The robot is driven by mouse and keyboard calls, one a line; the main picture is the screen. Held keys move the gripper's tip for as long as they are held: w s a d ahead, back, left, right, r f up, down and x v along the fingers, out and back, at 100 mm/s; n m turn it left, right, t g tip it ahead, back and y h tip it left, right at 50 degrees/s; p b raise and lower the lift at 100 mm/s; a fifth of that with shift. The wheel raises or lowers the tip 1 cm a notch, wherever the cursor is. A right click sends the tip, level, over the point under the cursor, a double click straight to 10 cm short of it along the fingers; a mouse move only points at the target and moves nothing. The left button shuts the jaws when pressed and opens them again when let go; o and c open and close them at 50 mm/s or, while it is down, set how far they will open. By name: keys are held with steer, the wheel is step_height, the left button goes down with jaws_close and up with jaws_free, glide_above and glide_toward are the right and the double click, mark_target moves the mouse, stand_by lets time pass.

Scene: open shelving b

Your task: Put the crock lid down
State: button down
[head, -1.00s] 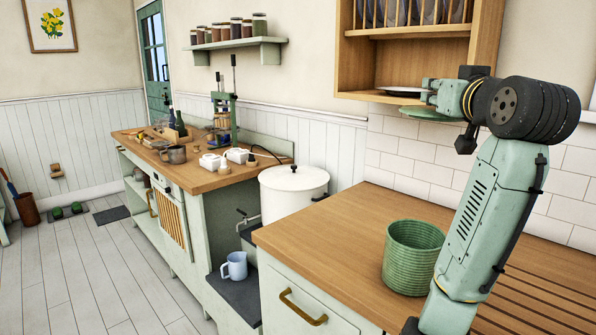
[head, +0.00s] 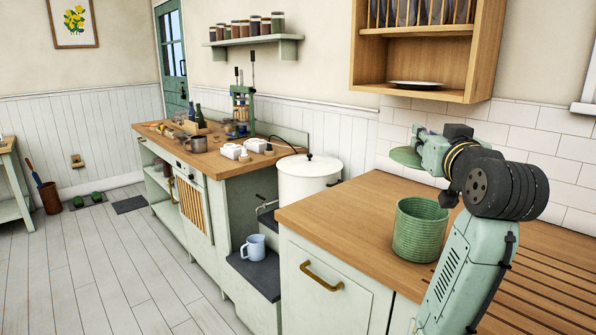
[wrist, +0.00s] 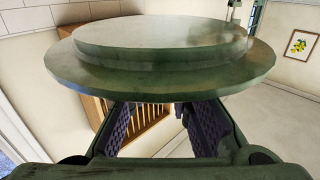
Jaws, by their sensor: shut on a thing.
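The crock lid (head: 406,157) is a flat green disc held roughly level in the air in the head view. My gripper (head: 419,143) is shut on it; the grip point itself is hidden. In the wrist view the stepped underside of the lid (wrist: 160,65) fills the upper middle, with the purple finger pads of my gripper (wrist: 160,112) behind its lower edge. The green ribbed crock (head: 420,232) stands upright on the wooden counter (head: 350,205), its top open. The lid is above the crock and apart from it.
A wooden wall cabinet (head: 366,60) with a white plate (head: 416,85) hangs above and behind. A large white lidded pot (head: 306,180) stands left of the counter. Bare counter lies left of the crock; drainer grooves (head: 535,270) lie to its right.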

steer(key=s+a+f, duration=0.1)
steer(key=a+f, duration=0.7)
steer(key=f, duration=1.5)
steer(key=s+a+f, duration=0.1)
steer(key=a+f, duration=0.7)
steer(key=f, duration=1.6)
steer(key=s+a+f, duration=0.1)
steer(key=a+f, duration=0.7)
steer(key=f, duration=1.6)
steer(key=shift+s+a+n+y, duration=0.2)
steer(key=shift+n+y, duration=0.1)
steer(key=shift+f, duration=0.1)
steer(key=shift+w, duration=0.1)
step_height(320, 180, down, 7)
steer(key=b, duration=0.7)
steer(key=shift+a+f, duration=0.1)
